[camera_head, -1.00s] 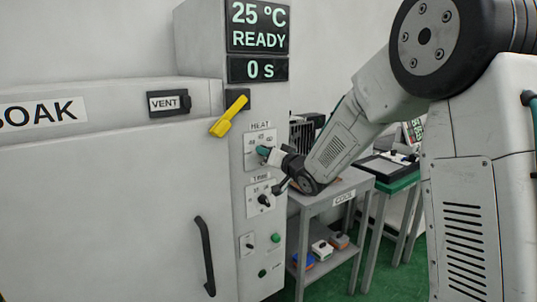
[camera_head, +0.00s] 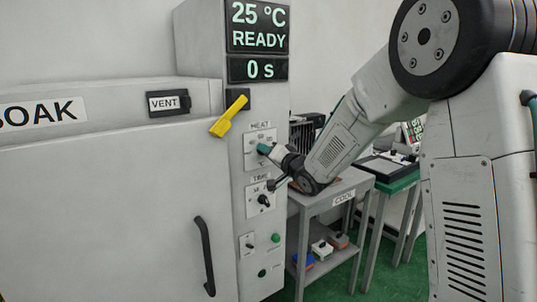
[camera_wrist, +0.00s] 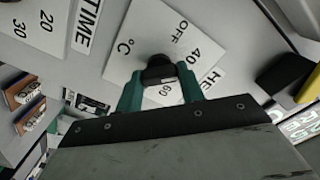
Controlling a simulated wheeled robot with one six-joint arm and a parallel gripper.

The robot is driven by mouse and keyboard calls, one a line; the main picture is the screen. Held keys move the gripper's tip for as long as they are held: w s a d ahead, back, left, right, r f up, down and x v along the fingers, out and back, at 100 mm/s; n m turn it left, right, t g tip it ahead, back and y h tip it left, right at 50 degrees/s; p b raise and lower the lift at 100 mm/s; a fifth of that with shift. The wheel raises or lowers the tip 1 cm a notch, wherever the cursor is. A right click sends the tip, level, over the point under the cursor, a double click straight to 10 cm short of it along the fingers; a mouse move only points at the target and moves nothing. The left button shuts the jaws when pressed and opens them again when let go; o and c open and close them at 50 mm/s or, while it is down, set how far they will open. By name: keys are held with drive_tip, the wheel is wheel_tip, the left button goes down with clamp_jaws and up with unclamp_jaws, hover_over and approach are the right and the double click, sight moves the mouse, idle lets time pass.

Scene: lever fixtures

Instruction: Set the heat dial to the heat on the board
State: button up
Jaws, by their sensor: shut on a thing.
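The heat dial is a black knob (camera_wrist: 158,68) on a white plate (camera_wrist: 125,68) marked OFF, 40, 60 and °C in the wrist view. My gripper (camera_wrist: 160,82) has its green fingers on either side of the knob and is shut on it. Further marks on the plate and the knob's pointer are hidden or unclear. In the head view the HEAT plate (camera_head: 252,138) sits on the oven's column, and my gripper (camera_head: 263,149) covers the knob. No board with a readable heat shows; the display (camera_head: 258,26) reads 25 °C READY.
The TIME dial (camera_head: 264,200) is just below my gripper. A yellow lever (camera_head: 229,117) sticks out above left. The oven door handle (camera_head: 205,256) is lower left. A grey COOL table (camera_head: 338,192) stands close under my arm.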

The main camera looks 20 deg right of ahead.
drive_tip(key=o, duration=1)
drive_tip(key=v, duration=0.7)
drive_tip(key=shift+s, duration=0.35)
drive_tip(key=shift+d, duration=0.1)
